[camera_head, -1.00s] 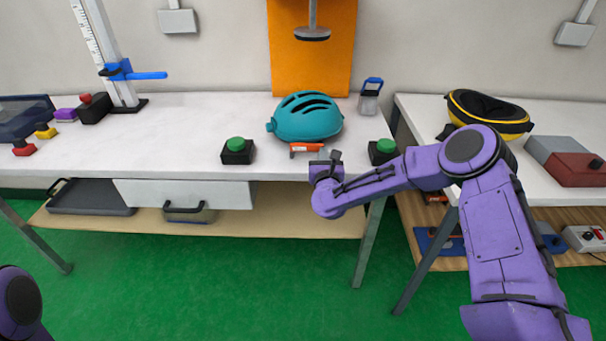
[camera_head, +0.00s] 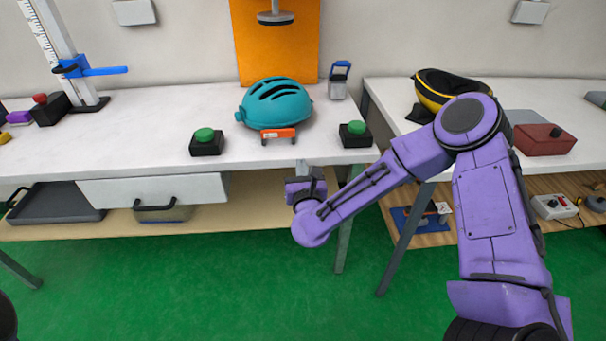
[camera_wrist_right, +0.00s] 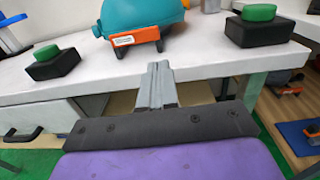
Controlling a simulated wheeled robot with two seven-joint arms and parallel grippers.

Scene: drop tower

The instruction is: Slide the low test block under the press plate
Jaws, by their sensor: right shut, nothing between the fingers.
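A round grey plate (camera_head: 275,17) hangs on a rod before an orange board (camera_head: 277,48); I take it for the press plate. A teal helmet (camera_head: 277,103) stands on the bench below and in front of it. A low orange piece with a white label (camera_head: 279,134) is at the helmet's front; I cannot tell if it is the test block. My right gripper (camera_head: 302,170) is at the bench's front edge, shut and empty. In the right wrist view its fingers (camera_wrist_right: 160,72) point toward the orange piece (camera_wrist_right: 136,38), apart from it. My left gripper is out of view.
Green-topped black buttons stand left (camera_head: 206,142) and right (camera_head: 355,133) of the helmet. A drawer (camera_head: 155,190) is under the bench.

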